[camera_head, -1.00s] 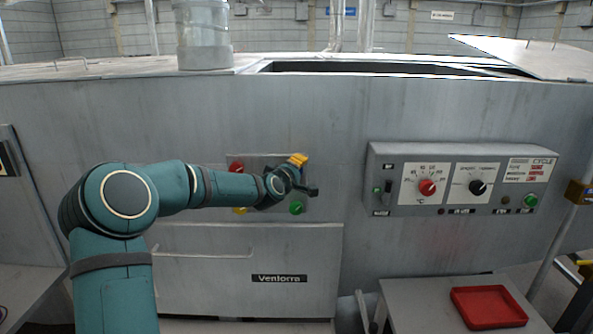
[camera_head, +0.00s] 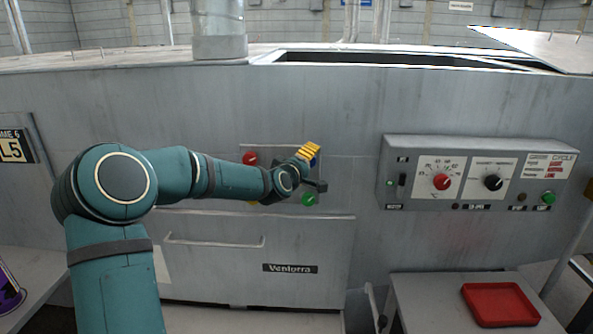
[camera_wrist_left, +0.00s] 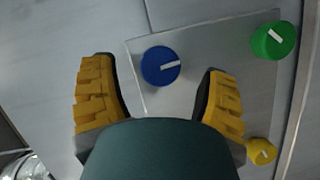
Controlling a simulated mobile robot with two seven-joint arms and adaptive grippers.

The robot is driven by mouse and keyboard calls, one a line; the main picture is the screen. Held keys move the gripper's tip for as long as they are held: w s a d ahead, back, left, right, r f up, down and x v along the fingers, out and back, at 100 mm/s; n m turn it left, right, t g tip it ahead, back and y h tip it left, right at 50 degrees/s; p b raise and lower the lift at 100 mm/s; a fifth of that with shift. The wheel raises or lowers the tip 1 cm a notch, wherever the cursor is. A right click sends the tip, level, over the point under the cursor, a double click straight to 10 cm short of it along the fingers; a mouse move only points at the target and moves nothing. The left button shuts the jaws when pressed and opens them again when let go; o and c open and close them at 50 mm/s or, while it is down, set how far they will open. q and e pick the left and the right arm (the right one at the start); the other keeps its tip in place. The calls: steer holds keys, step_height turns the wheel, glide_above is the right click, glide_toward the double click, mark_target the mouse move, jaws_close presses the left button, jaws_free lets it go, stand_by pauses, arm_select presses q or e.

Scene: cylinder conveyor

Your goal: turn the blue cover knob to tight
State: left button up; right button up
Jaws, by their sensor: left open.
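The blue knob (camera_wrist_left: 160,66) with a white pointer mark sits on a metal cover plate (camera_wrist_left: 205,85) in the left wrist view. In the head view only a small part of the blue knob (camera_head: 313,161) shows behind my gripper. My left gripper (camera_wrist_left: 158,85) is open, with its yellow-padded fingers to the left and right of the blue knob and apart from it. In the head view the left gripper (camera_head: 313,168) is in front of the plate. My right gripper does not show.
A green knob (camera_wrist_left: 273,40) and a yellow knob (camera_wrist_left: 261,151) are near the plate's right side. A red knob (camera_head: 250,158) is left of my gripper. A control box (camera_head: 480,205) is at the right, above a red tray (camera_head: 500,304). A drawer front (camera_head: 215,275) is below.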

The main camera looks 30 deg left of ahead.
arm_select(q)
steer(key=v, duration=0.9)
steer(key=s+d+f+m+g+h, duration=0.1)
steer(key=d+f+m+g+h, duration=0.1)
steer(key=d+f, duration=0.55)
steer(key=s+d+f+m+g+h+b, duration=0.15)
steer(key=d+f, duration=0.25)
steer(key=f, duration=0.6)
steer(key=s+d+f+m+g+h+p, duration=0.1)
steer(key=d+f+m+g+h, duration=0.15)
steer(key=d+f, duration=0.5)
steer(key=s+d+f+m+g, duration=0.4)
steer(key=s+d+f, duration=0.2)
steer(key=s+f, duration=0.3)
steer(key=s+d+f+m+g+b, duration=0.1)
steer(key=s+d+f+m+g, duration=0.3)
steer(key=s+f, duration=0.6)
steer(key=shift+s+d+h, duration=0.3)
steer(key=shift+s+d, duration=0.15)
steer(key=shift+d, duration=0.6)
steer(key=shift+f, duration=0.1)
